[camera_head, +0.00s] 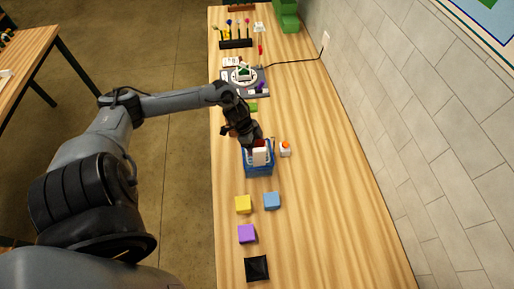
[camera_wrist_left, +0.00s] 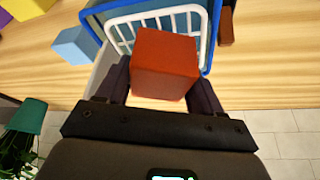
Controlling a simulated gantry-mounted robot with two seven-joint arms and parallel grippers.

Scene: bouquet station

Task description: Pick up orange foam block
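The orange foam block (camera_wrist_left: 165,62), reddish orange, sits between the two fingers of my left gripper (camera_wrist_left: 163,85) in the left wrist view. Both fingers appear to press on its sides. It overlaps the blue basket (camera_wrist_left: 97,21) with a white wire side; I cannot tell whether it is clear of the basket. In the head view my left gripper (camera_head: 258,143) is at the blue basket (camera_head: 259,171), and a bit of red block shows under it. The fingertips are mostly hidden there. My right gripper is in neither view.
Yellow (camera_head: 243,204), blue (camera_head: 272,201) and purple (camera_head: 247,234) blocks and a black piece (camera_head: 257,268) lie nearer. A small white item with an orange top (camera_head: 285,148) stands right of the basket. The wooden table (camera_head: 330,220) is clear on the right.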

